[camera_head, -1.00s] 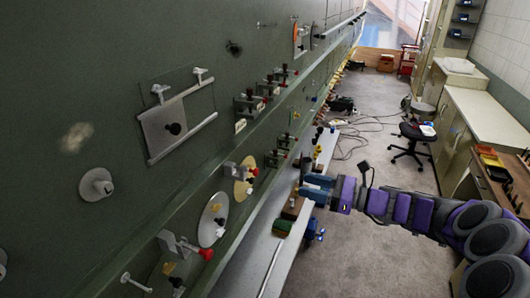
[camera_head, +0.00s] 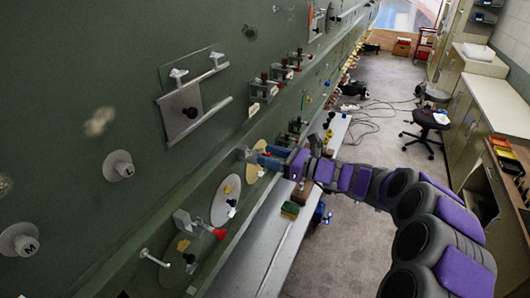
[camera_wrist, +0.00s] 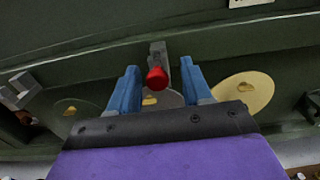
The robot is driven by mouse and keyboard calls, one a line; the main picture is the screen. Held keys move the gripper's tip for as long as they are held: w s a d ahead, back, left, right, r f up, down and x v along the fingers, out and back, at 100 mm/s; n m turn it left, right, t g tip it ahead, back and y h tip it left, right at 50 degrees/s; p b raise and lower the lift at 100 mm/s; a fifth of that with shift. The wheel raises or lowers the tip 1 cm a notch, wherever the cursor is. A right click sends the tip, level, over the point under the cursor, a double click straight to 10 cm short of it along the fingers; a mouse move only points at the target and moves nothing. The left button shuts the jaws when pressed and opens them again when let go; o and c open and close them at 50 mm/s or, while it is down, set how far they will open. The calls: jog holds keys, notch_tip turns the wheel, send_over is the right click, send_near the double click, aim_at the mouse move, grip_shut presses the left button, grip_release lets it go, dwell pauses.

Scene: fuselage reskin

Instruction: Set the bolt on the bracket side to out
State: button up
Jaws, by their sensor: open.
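A grey latch block (camera_wrist: 158,48) with a red knob (camera_wrist: 157,77) sits on the green wall; I take it to be a bolt, but cannot tell if it is the bracket-side one. My gripper (camera_wrist: 158,88) is open, its blue fingers on either side of the red knob, with gaps visible. A similar grey block (camera_head: 183,222) with a red knob (camera_head: 219,234) is lower left. Whether either bolt is in or out is unclear.
A pale yellow disc (camera_wrist: 244,92) lies right of the fingers in the wrist view. A grey plate (camera_head: 181,112) between two rails is on the wall. A ledge (camera_head: 262,250) with a green-topped block (camera_head: 290,210) runs below.

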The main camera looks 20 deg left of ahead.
aim_at(261, 153)
jog(key=shift+a, duration=1.5)
jog(key=shift+d, duration=0.35)
jog(key=shift+c, duration=1.3)
jog(key=shift+d+r, duration=0.1)
grip_shut()
jog(key=shift+d, duration=0.1)
